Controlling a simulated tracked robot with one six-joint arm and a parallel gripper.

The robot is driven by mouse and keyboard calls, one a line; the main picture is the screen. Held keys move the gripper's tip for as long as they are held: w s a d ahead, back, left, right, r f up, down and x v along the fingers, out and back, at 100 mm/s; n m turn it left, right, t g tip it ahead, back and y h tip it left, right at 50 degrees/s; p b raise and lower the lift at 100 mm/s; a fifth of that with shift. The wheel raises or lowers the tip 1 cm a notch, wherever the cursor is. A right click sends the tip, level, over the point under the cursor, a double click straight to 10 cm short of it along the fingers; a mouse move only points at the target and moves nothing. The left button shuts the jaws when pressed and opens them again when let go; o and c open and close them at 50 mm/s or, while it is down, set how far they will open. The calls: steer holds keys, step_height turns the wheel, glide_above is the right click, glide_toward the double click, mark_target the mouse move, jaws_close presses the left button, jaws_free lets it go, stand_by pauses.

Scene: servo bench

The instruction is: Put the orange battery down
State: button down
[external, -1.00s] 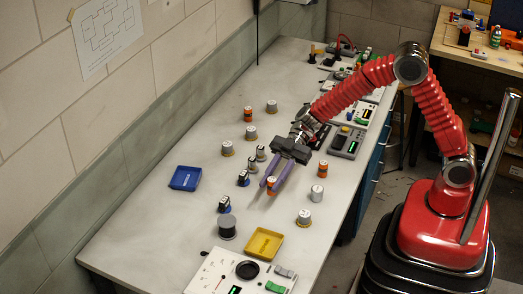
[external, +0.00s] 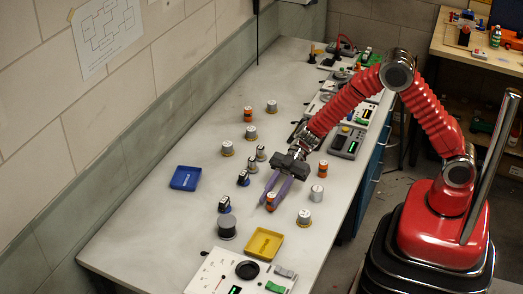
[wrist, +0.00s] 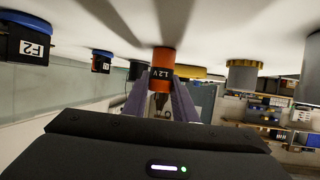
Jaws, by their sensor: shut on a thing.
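The orange battery (external: 271,202) is between the tips of my gripper's purple fingers (external: 274,192), at the right part of the bench. My gripper is shut on it. In the wrist view, where the bench top appears along the upper edge, the orange battery (wrist: 162,64) shows a "1.2V" label. Its end is at or very close to the bench surface. I cannot tell for sure whether it touches.
Grey batteries (external: 317,193) and (external: 304,218) stand to the right, with another orange battery (external: 323,169) behind. A yellow tray (external: 281,248), a blue tray (external: 172,183), a grey spool (external: 227,229) and black-and-blue servos (external: 243,178) surround the spot.

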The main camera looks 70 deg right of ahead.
steer(key=c, duration=1.4)
jaws_free()
steer(key=shift+c, duration=0.2)
steer(key=v, duration=1.2)
steer(key=shift+r, duration=0.1)
